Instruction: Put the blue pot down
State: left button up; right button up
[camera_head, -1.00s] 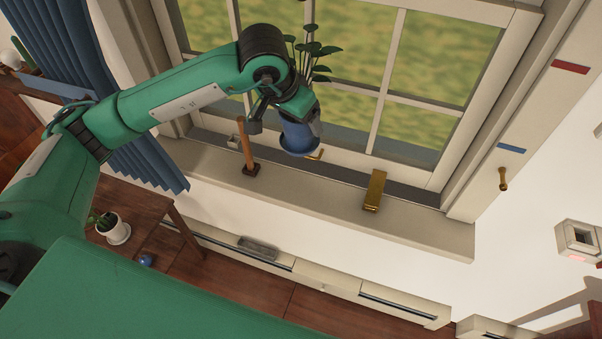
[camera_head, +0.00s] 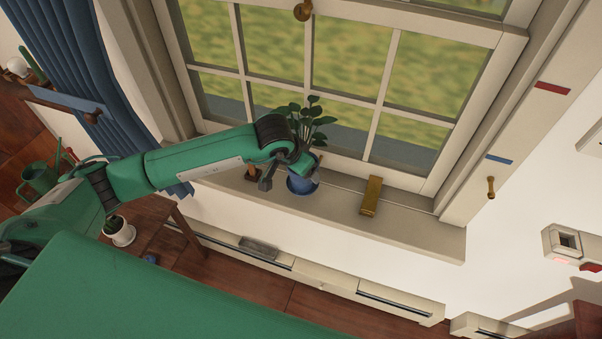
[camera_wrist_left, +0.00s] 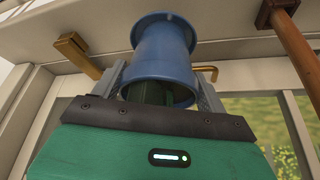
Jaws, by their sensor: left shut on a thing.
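The blue pot (camera_head: 301,186) with a leafy green plant (camera_head: 310,122) is at the window sill (camera_head: 335,215), between a wooden-handled tool and a gold bar. My left gripper (camera_head: 312,166) is shut on the pot, its jaws on either side. In the left wrist view the blue pot (camera_wrist_left: 162,58) fills the middle, between the two fingers (camera_wrist_left: 160,88). Whether the pot's base touches the sill cannot be told. My right gripper is not in view.
A gold bar (camera_head: 371,195) stands on the sill to the right of the pot. A wooden-handled tool (camera_wrist_left: 292,40) is close on the other side, partly hidden by my arm in the head view. The sill's right end is clear.

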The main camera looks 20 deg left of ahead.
pick_arm(q)
jog(key=shift+f+p, duration=0.55)
jog(key=shift+f, duration=1.45)
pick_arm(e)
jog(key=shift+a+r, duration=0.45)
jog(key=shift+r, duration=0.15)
pick_arm(q)
jog(key=shift+f, duration=0.1)
jog(key=o, duration=1.2)
jog(key=shift+f, duration=0.1)
jog(key=shift+c, duration=0.2)
jog(key=o, duration=0.4)
jog(key=shift+s, duration=0.1)
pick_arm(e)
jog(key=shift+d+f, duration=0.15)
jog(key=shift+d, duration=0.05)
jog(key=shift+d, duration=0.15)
